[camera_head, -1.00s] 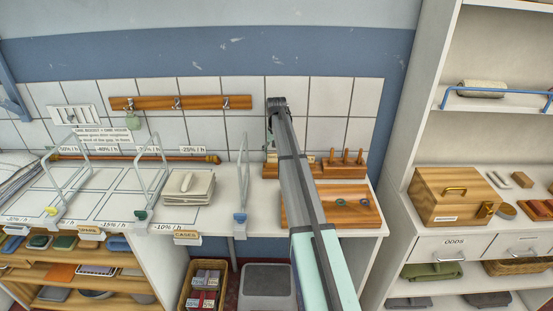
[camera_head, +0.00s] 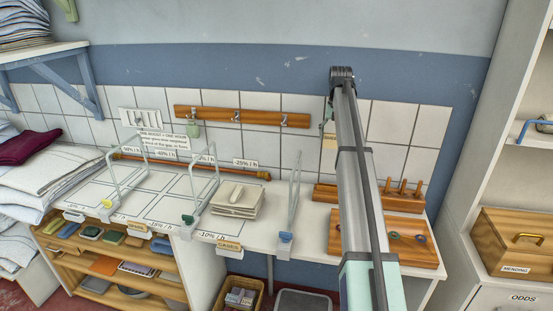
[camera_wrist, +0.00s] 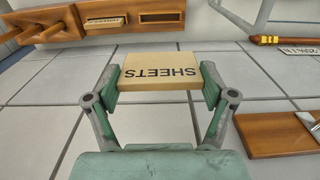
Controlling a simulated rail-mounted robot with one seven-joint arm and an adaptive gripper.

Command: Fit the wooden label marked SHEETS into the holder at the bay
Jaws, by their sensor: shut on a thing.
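My gripper (camera_wrist: 160,95) is shut on a pale wooden label (camera_wrist: 158,72) marked SHEETS; the lettering appears upside down in the wrist view. In the head view the label (camera_head: 329,142) hangs beside my arm's far end, in front of the wall tiles and above the wooden rack (camera_head: 368,197); the arm partly hides the gripper. The bays lie along the white worktop at left and middle, split by wire dividers. Their front edge carries small holders, one with a wooden label marked CASES (camera_head: 229,246). I cannot tell which holder is free.
Wire dividers (camera_head: 294,195) stand up from the worktop. A folded pale stack (camera_head: 238,200) lies in one bay. Folded linen (camera_head: 40,170) is at left.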

